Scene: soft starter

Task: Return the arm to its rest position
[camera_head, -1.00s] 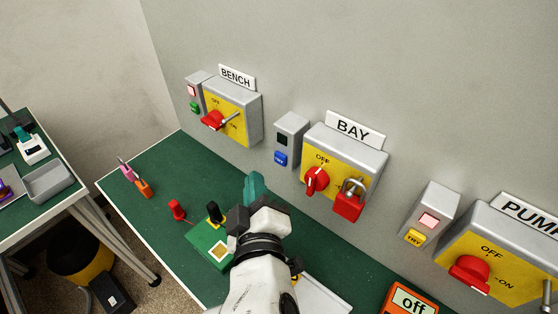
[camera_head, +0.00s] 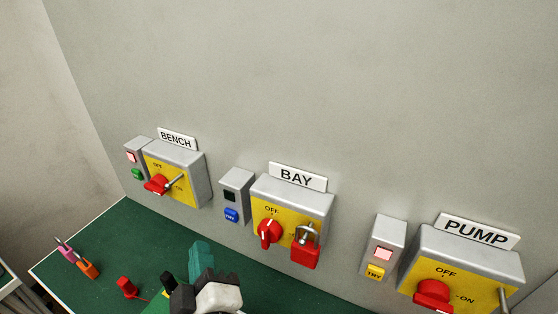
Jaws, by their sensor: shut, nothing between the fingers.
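My gripper (camera_head: 201,262) shows at the bottom of the head view, its teal fingers pointing up toward the wall. The fingers are together and hold nothing. It is over the green bench, below and left of the BAY switch box (camera_head: 262,205), and apart from it. Most of my arm is below the picture edge. The BAY box has a red knob (camera_head: 268,233) at OFF, and a red padlock (camera_head: 306,251) hangs at its right side.
The BENCH box (camera_head: 186,160) is on the wall at left, the PUMP box (camera_head: 480,245) at right. The green bench (camera_head: 110,235) bears a pink-and-orange pair of tools (camera_head: 86,268) and a red object (camera_head: 127,288). The wall above is clear.

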